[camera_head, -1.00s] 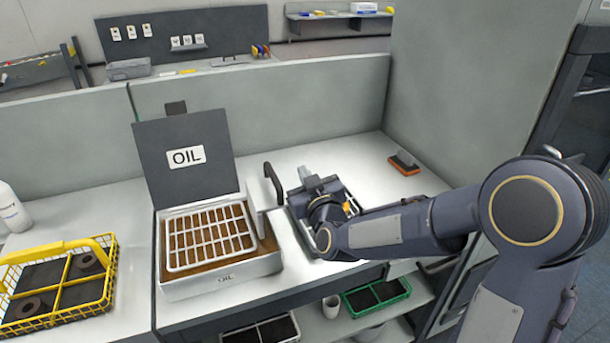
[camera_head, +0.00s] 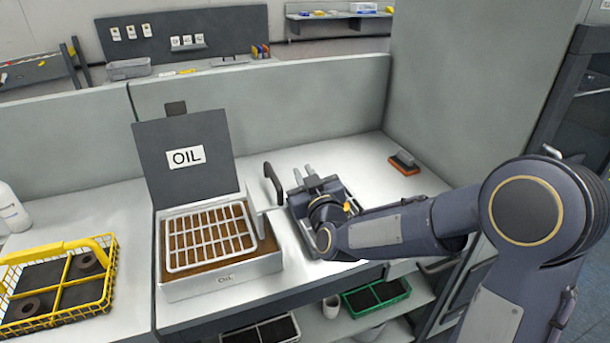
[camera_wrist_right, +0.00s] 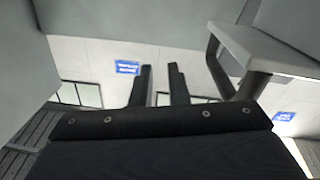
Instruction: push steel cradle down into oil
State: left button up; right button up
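The steel cradle (camera_head: 211,235) is a pale wire grid at the top of the oil box (camera_head: 222,285), over brown oil. A dark upright handle (camera_head: 272,184) stands at the cradle's right side on a grey bracket. My right gripper (camera_head: 303,173) is right of this handle, apart from it, pointing toward the back. In the right wrist view its two dark fingers (camera_wrist_right: 160,84) stand apart with nothing between them. A dark handle loop on a grey bar, seemingly the cradle's, shows at that view's upper right (camera_wrist_right: 222,72). My left gripper is not in view.
The raised lid (camera_head: 185,160) marked OIL stands behind the box. A yellow basket (camera_head: 62,290) with dark rings is at the left. A tray (camera_head: 352,205) lies under my right wrist. An orange-and-black block (camera_head: 404,163) sits at the back right. Low grey partitions close the back.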

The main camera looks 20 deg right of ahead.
jog(key=o, duration=0.4)
jog(key=s+d+h+b, duration=0.1)
jog(key=s+d+b, duration=0.1)
jog(key=s+d, duration=0.4)
jog(key=s, duration=0.3)
jog(key=shift+d+m, duration=0.25)
jog(key=shift+m, duration=0.15)
jog(key=shift+s, duration=0.1)
